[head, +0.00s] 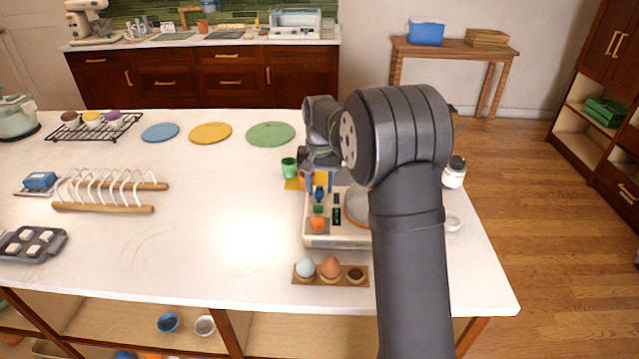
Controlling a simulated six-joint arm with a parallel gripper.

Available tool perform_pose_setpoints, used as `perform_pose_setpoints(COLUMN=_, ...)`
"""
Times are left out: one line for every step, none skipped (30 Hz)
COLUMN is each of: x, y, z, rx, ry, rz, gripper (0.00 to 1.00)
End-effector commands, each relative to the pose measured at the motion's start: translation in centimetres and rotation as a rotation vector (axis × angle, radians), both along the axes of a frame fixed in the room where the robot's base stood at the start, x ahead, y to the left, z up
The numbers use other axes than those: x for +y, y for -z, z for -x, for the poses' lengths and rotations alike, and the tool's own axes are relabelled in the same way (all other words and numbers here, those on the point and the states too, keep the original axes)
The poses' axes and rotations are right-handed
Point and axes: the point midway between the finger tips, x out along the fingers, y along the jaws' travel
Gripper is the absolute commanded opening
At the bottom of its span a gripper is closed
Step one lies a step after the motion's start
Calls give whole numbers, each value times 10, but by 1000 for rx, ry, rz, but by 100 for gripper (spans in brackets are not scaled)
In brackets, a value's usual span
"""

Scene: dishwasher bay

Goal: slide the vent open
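A cream appliance (337,241) stands near the right end of the white counter. Its top carries a blue piece (319,193), a green piece (318,209), an orange knob (317,223) and dark slots (336,214). A grey round part with an orange rim (355,207) is on its right, partly hidden by my arm. I cannot tell which part is the vent or how it is set. My gripper (310,172) is at the appliance's far left corner, small and dark. Its fingers are too unclear to show their opening or any contact.
A green cup (289,167) stands close left of my gripper. An egg holder (331,280) lies in front of the appliance. A white jar (454,172) stands to the right. A toast rack (105,207) is at left; the middle counter is clear.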

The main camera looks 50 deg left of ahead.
Motion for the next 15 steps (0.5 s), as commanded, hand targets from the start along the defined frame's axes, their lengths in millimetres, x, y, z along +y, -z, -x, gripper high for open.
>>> perform_pose_setpoints(x=0, y=0, z=0, rx=0, ry=0, rz=0, gripper=40)
perform_pose_setpoints(x=0, y=0, z=0, rx=0, ry=0, rz=0, gripper=40)
perform_pose_setpoints(x=0, y=0, z=0, rx=0, ry=0, rz=0, gripper=40)
perform_pose_setpoints(x=0, y=0, z=0, rx=0, ry=0, rz=0, gripper=38)
perform_pose_setpoints(x=0, y=0, z=0, rx=0, ry=0, rz=0, gripper=32)
perform_pose_setpoints(x=0, y=0, z=0, rx=0, ry=0, rz=0, gripper=24)
perform_pose_setpoints(x=0, y=0, z=0, rx=0, ry=0, rz=0, gripper=18)
perform_pose_setpoints(x=0, y=0, z=0, rx=0, ry=0, rz=0, gripper=12)
perform_pose_setpoints(x=0, y=0, z=0, rx=0, ry=0, rz=0, gripper=5)
perform_pose_setpoints(x=0, y=0, z=0, rx=0, ry=0, rz=0, gripper=0)
perform_pose_setpoints(x=0, y=0, z=0, rx=0, ry=0, rz=0, gripper=0)
perform_pose_setpoints(x=0, y=0, z=0, rx=0, ry=0, rz=0, gripper=0)
perform_pose_setpoints(x=0, y=0, z=0, rx=0, ry=0, rz=0, gripper=0)
perform_pose_setpoints(x=0, y=0, z=0, rx=0, ry=0, rz=0, gripper=0)
perform_pose_setpoints(x=0, y=0, z=0, rx=0, ry=0, rz=0, gripper=0)
